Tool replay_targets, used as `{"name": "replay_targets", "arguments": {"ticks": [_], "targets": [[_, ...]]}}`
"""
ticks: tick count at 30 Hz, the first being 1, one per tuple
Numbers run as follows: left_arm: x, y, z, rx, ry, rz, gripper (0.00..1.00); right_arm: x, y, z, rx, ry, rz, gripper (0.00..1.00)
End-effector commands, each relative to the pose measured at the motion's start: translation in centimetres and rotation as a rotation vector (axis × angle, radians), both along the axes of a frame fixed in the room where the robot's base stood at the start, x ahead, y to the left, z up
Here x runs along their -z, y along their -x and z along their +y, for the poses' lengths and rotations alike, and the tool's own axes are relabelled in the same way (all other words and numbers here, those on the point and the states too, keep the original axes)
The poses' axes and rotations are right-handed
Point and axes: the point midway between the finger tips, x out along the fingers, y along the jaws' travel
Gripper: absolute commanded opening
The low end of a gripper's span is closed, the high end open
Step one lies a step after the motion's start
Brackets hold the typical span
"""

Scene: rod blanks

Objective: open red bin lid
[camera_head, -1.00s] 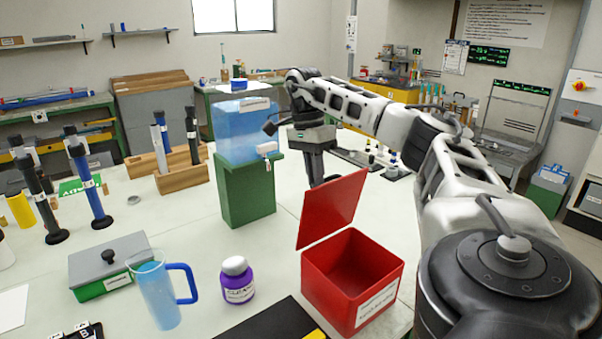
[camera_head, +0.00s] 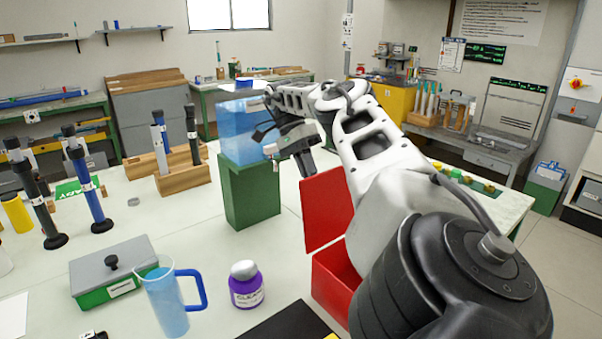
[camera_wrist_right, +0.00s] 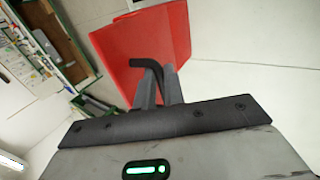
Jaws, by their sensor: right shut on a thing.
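The red bin (camera_head: 334,285) stands on the white table at lower right, its right part hidden by my right arm. My right gripper (camera_head: 307,170) is at the lid's upper left edge. In the right wrist view, my right gripper's fingers (camera_wrist_right: 160,88) are shut on a black bent bar (camera_wrist_right: 146,64) in front of a red panel (camera_wrist_right: 145,40). I cannot tell where the bar joins the lid. My left gripper is not in view.
A green stand (camera_head: 250,190) with a blue water tank (camera_head: 240,133) is close left of the right gripper. A purple jar (camera_head: 246,287), blue jug (camera_head: 168,300) and green box (camera_head: 113,273) stand left of the bin. The table between jar and stand is clear.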

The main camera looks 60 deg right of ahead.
Motion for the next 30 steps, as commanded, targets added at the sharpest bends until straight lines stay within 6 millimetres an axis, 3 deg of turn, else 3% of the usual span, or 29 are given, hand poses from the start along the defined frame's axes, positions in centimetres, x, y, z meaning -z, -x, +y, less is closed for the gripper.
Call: {"name": "replay_targets", "arguments": {"ticks": [16,18,19,30], "targets": [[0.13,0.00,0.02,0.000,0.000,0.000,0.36,0.65,0.67,-0.18,0.007,-0.015,0.021,0.00],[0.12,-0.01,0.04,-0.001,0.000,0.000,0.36,0.64,0.68,-0.19,0.007,-0.015,0.021,0.27],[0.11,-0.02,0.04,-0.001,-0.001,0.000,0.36,0.62,0.67,-0.20,0.008,-0.013,0.021,0.33],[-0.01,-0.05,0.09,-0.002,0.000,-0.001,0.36,0.31,0.49,-0.19,0.006,-0.011,0.017,0.33]]}}
